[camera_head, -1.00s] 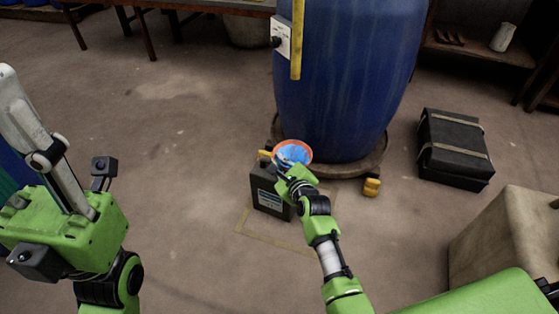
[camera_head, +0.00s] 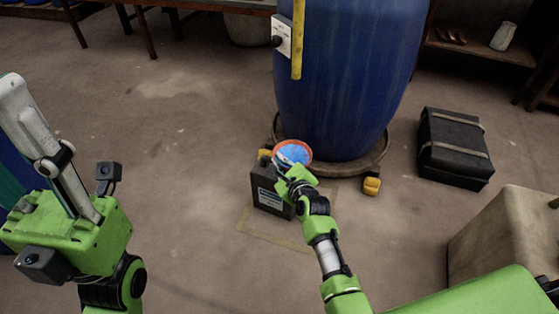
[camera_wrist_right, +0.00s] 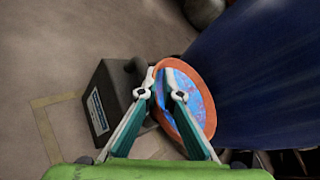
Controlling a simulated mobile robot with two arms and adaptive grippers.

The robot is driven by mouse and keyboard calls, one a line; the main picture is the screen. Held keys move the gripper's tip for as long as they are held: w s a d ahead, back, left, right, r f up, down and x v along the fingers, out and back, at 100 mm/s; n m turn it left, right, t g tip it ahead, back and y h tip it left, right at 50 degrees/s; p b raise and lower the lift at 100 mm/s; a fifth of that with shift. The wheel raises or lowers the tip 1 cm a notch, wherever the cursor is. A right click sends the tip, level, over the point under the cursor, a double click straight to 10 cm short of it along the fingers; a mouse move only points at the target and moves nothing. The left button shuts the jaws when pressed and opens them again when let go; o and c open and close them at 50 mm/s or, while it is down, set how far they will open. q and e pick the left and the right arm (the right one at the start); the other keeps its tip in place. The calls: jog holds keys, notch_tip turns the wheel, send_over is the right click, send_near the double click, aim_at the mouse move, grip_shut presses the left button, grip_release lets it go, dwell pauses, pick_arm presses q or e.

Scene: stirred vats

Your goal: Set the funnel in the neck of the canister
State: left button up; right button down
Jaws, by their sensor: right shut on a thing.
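The funnel (camera_head: 306,154) has an orange rim and a blue inside. My right gripper (camera_wrist_right: 160,95) is shut on the funnel, one finger inside and one outside its near wall. The canister (camera_head: 262,191) is a dark grey box with a pale label, standing on the floor. The funnel is above the canister's right rear part in the head view. In the wrist view the funnel (camera_wrist_right: 208,108) is tilted and overlaps the canister's right side (camera_wrist_right: 115,75). The funnel's spout is hidden. My left gripper (camera_head: 45,150) is close at the left edge; its fingertips are not both visible.
A large blue vat (camera_head: 345,80) stands on a wheeled round base (camera_head: 350,170) just behind the canister. A black strapped case (camera_head: 453,150) lies to the right. A beige block (camera_head: 505,235) stands at lower right. The floor left of the canister is clear.

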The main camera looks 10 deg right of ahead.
jog(key=shift+f, duration=0.2)
jog(key=c, duration=2.2)
grip_release()
jog(key=shift+o, duration=0.2)
jog(key=shift+s, duration=0.1)
